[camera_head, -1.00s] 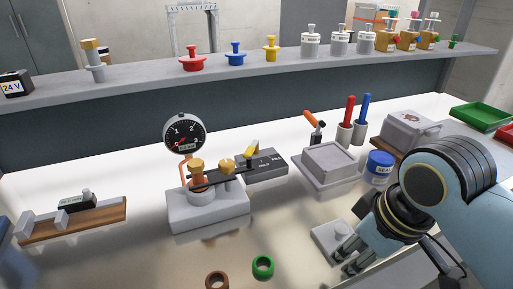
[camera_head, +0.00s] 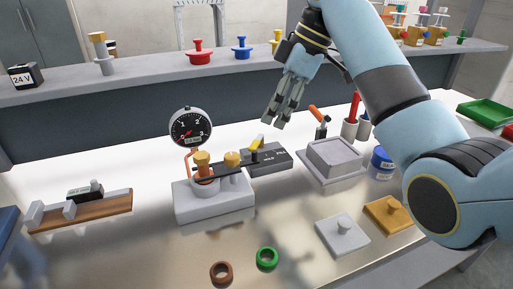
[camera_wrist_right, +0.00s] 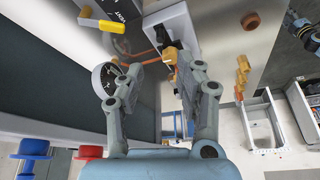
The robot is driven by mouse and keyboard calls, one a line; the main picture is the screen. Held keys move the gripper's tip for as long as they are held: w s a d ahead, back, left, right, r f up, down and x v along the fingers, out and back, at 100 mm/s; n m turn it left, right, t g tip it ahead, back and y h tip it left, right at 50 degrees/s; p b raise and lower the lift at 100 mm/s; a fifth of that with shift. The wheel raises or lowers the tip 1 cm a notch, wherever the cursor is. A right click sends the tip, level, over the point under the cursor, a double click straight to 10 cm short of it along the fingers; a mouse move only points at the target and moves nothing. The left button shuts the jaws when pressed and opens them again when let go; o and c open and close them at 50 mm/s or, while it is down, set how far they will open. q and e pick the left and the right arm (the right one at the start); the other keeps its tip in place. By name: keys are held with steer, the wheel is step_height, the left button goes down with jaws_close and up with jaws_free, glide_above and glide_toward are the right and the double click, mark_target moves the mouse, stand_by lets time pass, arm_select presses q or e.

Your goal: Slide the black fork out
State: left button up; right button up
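A pale grey block fixture (camera_head: 213,205) stands mid-bench. A flat black piece, which I take as the black fork (camera_head: 218,172), lies across its top, by two gold knobs (camera_head: 202,160). An upright piece stands near its right end. A round dial gauge (camera_head: 191,127) rises behind the fixture. My left gripper is not in view.
A black box (camera_head: 268,160) with a yellow handle lies right of the fixture. A grey lidded box (camera_head: 335,155) stands farther right. Green (camera_head: 267,257) and brown (camera_head: 221,271) rings lie in front. A shelf (camera_head: 150,75) with coloured knobs runs behind. The bench's front middle is mostly clear.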

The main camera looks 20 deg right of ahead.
mark_target(255, 151)
steer(key=x, duration=1)
steer(key=shift+f, duration=0.2)
jaws_close()
